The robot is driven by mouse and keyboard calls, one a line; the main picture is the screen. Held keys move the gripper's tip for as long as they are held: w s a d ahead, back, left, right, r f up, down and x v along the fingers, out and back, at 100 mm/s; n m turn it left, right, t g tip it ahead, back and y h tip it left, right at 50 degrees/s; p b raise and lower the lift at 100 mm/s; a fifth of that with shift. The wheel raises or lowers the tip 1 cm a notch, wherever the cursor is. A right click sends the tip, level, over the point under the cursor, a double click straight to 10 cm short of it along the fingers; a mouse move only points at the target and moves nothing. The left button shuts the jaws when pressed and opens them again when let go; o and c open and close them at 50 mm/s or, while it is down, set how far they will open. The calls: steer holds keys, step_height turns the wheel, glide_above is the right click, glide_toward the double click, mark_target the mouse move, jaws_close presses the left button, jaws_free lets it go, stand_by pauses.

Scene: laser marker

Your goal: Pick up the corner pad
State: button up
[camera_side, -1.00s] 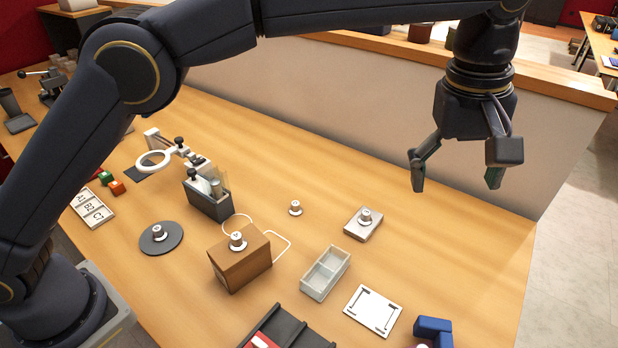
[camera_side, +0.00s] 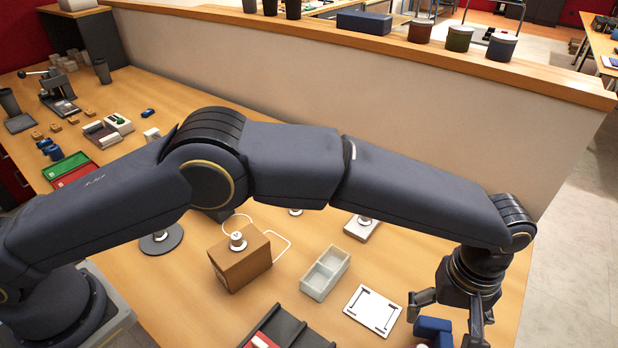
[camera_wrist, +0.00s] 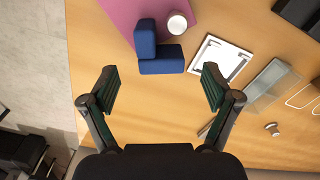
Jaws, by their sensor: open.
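The corner pad appears to be the blue L-shaped block (camera_wrist: 160,66), near the top middle of the wrist view, with one upright leg and one sideways leg. In the side view the blue block (camera_side: 432,327) sits at the front right of the table, partly hidden by my gripper. My gripper (camera_side: 446,321) is open and empty above the table by the block. In the wrist view the fingers of my gripper (camera_wrist: 162,84) are spread wide. The block lies ahead of the fingertips, roughly centred between them, and does not appear to touch them.
A white square plate with corner marks (camera_side: 373,310) lies beside the block. A pale cup-like cylinder (camera_wrist: 177,24) stands close to the block on a pink mat (camera_wrist: 112,14). The table edge is near.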

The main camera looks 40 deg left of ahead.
mark_target(436, 329)
step_height(436, 329, down, 5)
steer(key=shift+s, duration=0.1)
steer(key=c, duration=0.9)
steer(key=shift+r, duration=0.15)
